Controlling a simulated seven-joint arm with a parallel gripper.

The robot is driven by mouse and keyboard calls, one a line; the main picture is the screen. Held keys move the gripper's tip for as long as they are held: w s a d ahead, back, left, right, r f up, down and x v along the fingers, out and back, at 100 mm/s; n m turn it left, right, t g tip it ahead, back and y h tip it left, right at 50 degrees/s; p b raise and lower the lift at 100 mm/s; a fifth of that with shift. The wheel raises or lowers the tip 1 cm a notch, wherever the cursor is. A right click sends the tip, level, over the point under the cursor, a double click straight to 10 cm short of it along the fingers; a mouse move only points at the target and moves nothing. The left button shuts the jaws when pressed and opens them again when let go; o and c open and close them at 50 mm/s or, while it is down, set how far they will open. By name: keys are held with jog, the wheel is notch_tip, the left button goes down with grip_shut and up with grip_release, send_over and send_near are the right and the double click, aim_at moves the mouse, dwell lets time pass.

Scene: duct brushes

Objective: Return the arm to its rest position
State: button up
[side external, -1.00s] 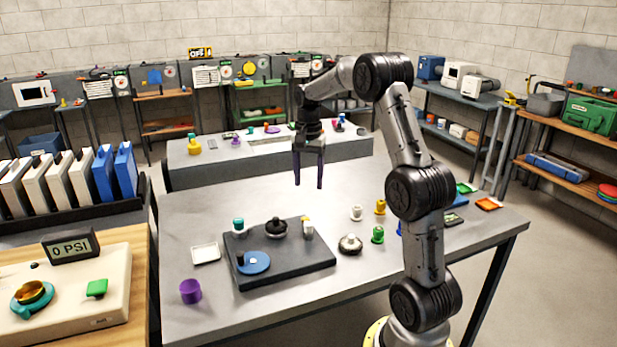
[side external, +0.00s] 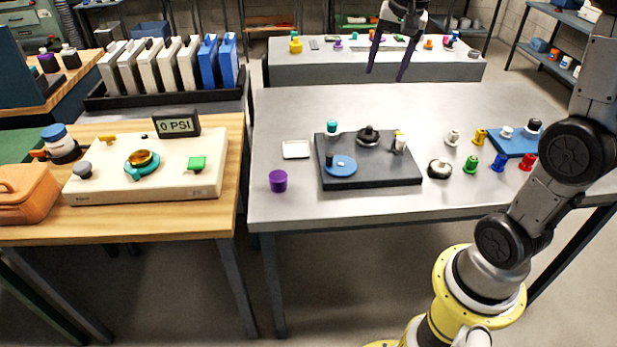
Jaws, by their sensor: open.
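My gripper (side external: 386,74) is at the top of the side external view, above the far part of the grey table (side external: 300,205). Its two dark fingers are apart, point downward and hold nothing. The dark grey board (side external: 385,182) lies on the table well below and nearer than the gripper. On it are a blue disc (side external: 343,170), a black knobbed piece (side external: 368,137), a teal-capped piece (side external: 332,128) and a small pale piece (side external: 400,144). The upper part of my arm is cut off by the frame.
A purple cup (side external: 278,181) and white tray (side external: 296,149) stand left of the board. A round black-and-silver piece (side external: 439,169) and several coloured pegs stand right of it, beside a blue mat (side external: 512,143). The table's far middle is clear.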

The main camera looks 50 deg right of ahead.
jog(key=s+a+n+t, duration=0.3)
jog(key=s+a+n, duration=0.4)
jog(key=s+a, duration=0.45)
jog(key=s+a+f+n+y, duration=0.1)
jog(key=s+a+f+n, duration=0.2)
jog(key=s+f+n, duration=0.2)
jog(key=shift+s+f+n, duration=0.35)
jog(key=shift+n, duration=0.05)
